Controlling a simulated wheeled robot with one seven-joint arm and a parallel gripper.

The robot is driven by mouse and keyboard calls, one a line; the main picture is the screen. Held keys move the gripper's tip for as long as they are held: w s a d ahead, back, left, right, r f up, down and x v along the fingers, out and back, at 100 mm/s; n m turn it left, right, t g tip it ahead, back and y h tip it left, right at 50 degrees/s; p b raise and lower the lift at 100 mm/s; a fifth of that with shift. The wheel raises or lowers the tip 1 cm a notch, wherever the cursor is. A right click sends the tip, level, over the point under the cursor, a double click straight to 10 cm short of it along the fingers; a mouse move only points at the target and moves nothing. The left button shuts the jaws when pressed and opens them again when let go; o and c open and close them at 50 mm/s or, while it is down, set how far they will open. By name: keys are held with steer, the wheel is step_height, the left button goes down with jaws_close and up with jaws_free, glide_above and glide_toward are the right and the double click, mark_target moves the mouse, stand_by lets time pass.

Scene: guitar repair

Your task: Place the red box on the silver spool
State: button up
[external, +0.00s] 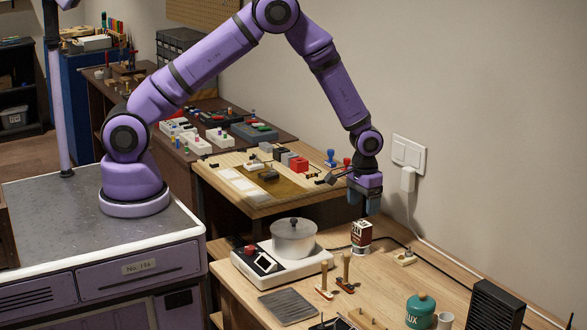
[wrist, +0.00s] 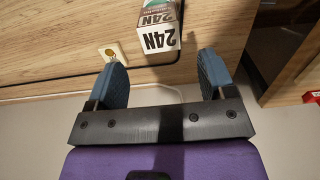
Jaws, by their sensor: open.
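A small upright box (external: 361,238), dark red and white with printed lettering, stands on the lower wooden bench. It also shows in the wrist view (wrist: 158,30), with "24N" on its white faces. My gripper (external: 366,206) points down just above this box, apart from it. In the wrist view its two blue-padded fingers are spread wide with nothing between them. A silver, round, lidded vessel (external: 293,240) sits on a white heating unit to the left of the box. It is the most prominent silver thing; I cannot tell any clear spool.
A cable runs behind the box.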

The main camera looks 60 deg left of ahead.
step_height(320, 180, up, 4)
step_height(320, 180, up, 15)
steer(key=t, duration=0.1)
glide_above(362, 223)
steer(key=s+a, duration=0.3)
steer(key=a, duration=0.3)
steer(key=s+a+r+t, duration=0.1)
steer(key=s+a+r, duration=0.55)
steer(key=r, duration=0.45)
steer(key=s+a+r+t, duration=0.1)
steer(key=s+a+r, duration=0.2)
steer(key=s, duration=0.6)
steer(key=s+a+r+t, duration=0.1)
steer(key=s+a+r, duration=0.2)
steer(key=s, duration=0.5)
steer(key=s+a+r+t, duration=0.1)
steer(key=s+a+r, duration=0.3)
steer(key=s, duration=0.5)
steer(key=shift+s+a, duration=0.3)
steer(key=shift+a, duration=0.2)
